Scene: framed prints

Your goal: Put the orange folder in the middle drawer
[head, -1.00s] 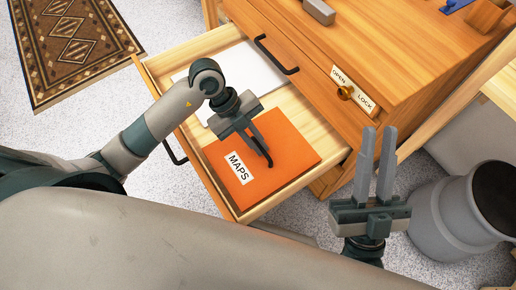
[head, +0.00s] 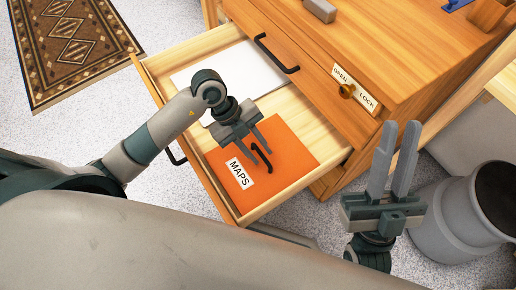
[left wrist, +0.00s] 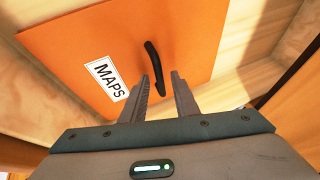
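The orange folder (head: 293,160), with a white MAPS label and a black handle, lies in the pulled-out wooden drawer (head: 317,168), at its near right end. It also shows in the left wrist view (left wrist: 195,35). My left gripper (head: 262,158) is above the folder with its fingers apart. In the left wrist view the folder's black handle (left wrist: 152,65) shows between and just beyond the open fingertips, and the gripper does not appear to grip it. My right gripper (head: 400,125) is raised, empty, with its fingers apart, to the right of the drawer.
White papers (head: 255,70) lie in the drawer behind the folder. Above is a shut drawer with a black handle (head: 275,55) and a brass lock knob (head: 347,91). A grey bin (head: 455,225) stands at the right. A patterned rug (head: 72,48) lies at the far left.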

